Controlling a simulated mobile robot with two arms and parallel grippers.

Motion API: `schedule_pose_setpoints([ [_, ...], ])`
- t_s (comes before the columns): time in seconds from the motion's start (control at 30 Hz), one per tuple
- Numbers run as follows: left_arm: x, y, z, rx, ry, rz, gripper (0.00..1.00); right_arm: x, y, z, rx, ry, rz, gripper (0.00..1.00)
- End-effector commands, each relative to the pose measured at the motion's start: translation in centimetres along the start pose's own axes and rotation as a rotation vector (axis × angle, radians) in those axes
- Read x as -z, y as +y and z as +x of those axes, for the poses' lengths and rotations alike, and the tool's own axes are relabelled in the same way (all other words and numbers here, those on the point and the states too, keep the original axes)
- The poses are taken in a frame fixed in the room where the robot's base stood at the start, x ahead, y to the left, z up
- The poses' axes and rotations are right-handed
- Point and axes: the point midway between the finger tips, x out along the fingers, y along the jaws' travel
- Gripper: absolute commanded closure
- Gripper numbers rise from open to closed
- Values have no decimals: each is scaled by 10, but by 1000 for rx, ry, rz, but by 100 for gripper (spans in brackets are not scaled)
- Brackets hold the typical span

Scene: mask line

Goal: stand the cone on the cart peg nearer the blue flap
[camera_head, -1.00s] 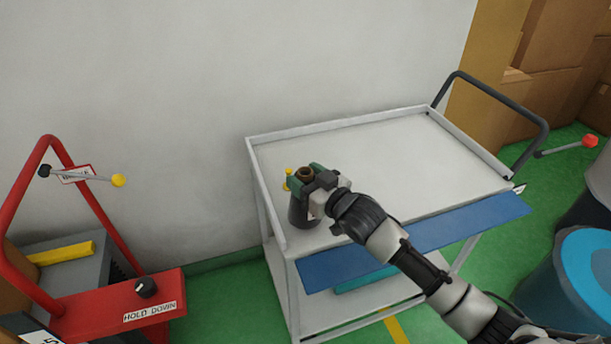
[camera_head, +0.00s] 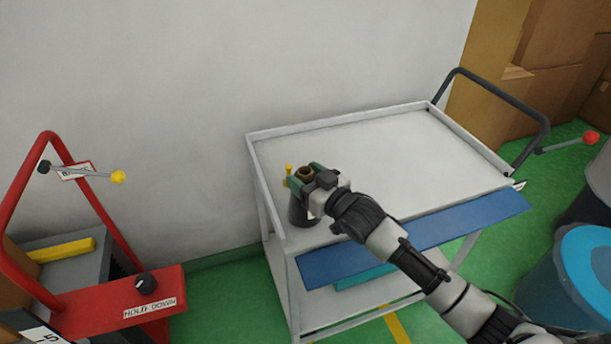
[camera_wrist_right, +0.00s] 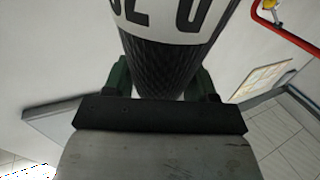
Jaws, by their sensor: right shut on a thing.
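The dark cone (camera_head: 299,213) with a brown core at its top is upright at the left end of the white cart's top (camera_head: 390,160). My right gripper (camera_head: 306,180) is shut on it near its upper part. In the right wrist view the cone (camera_wrist_right: 165,65) shows a dark mesh surface and a white label, between the green fingers. A yellow peg (camera_head: 289,169) shows just behind the cone; any peg under the cone is hidden. I cannot tell whether the cone's base touches the cart. The blue flap (camera_head: 430,233) runs along the cart's front edge. My left gripper is not in view.
A red frame with a HOLD DOWN label (camera_head: 150,308) and a lever with a yellow knob (camera_head: 118,177) stands at the left. The cart's black handle (camera_head: 500,95) and a blue-lidded bin (camera_head: 590,265) are at the right. Most of the cart top is clear.

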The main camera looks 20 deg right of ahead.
Motion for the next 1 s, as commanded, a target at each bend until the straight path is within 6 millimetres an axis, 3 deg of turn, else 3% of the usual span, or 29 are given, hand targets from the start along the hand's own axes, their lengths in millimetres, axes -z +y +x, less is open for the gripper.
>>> schedule_pose_setpoints([
  [0.1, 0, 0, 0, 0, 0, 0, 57, 1, 0, 0, 0, 2, 0, 91],
  [0.13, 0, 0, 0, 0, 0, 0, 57, 1, 0, 0, 0, 2, 0, 40],
  [0.3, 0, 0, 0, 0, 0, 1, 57, 1, 0, 0, 0, 2, 0, 14],
  [0.67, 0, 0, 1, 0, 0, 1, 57, -1, 0, -6, -1, -2, 0, 13],
  [1.0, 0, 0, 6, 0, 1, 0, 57, -2, 0, -68, 0, -4, 1, 13],
])
